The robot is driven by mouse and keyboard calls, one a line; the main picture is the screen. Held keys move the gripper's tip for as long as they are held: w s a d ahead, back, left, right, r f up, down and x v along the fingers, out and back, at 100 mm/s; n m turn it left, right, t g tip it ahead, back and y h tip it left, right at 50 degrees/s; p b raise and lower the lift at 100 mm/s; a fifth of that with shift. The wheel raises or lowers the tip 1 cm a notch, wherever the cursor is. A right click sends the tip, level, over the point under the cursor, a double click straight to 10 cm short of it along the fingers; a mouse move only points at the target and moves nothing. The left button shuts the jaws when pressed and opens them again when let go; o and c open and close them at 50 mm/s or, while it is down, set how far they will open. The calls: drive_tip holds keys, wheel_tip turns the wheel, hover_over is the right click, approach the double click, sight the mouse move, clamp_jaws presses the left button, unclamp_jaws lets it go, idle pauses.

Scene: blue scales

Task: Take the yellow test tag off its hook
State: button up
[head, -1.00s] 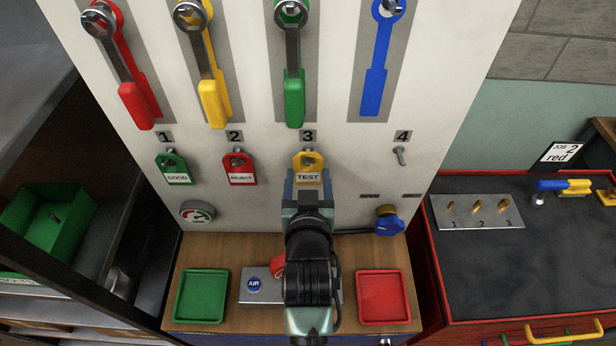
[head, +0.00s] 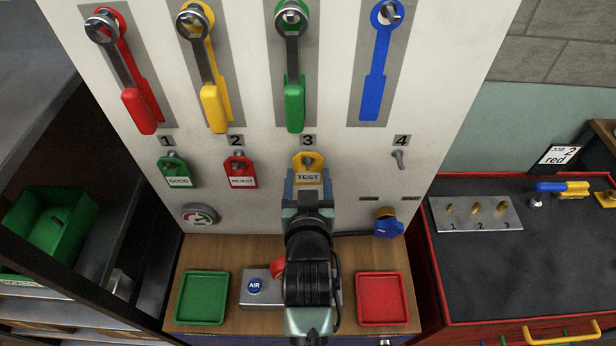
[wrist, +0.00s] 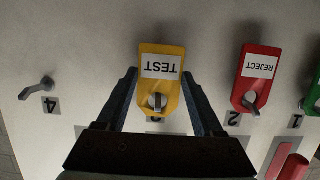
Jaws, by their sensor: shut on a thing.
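The yellow test tag (head: 309,167) hangs at hook 3 on the white panel, its TEST label facing out. It also shows in the wrist view (wrist: 160,84), upside down, with the grey hook (wrist: 157,102) coming through its hole. My gripper (head: 308,180) is at the tag's lower part, shut on it, with one finger on each side. In the wrist view, the fingers (wrist: 162,80) flank the tag's edges. The tag is still around the hook.
The red REJECT tag (head: 241,172) and green GOOD tag (head: 176,172) hang to the left. Hook 4 (head: 398,155) is bare.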

drive_tip(key=shift+s, duration=0.1)
drive_tip(key=s+p, duration=0.2)
drive_tip(key=s, duration=0.5)
drive_tip(key=shift+s+r, duration=0.25)
drive_tip(key=shift+s, duration=0.15)
idle(1.0)
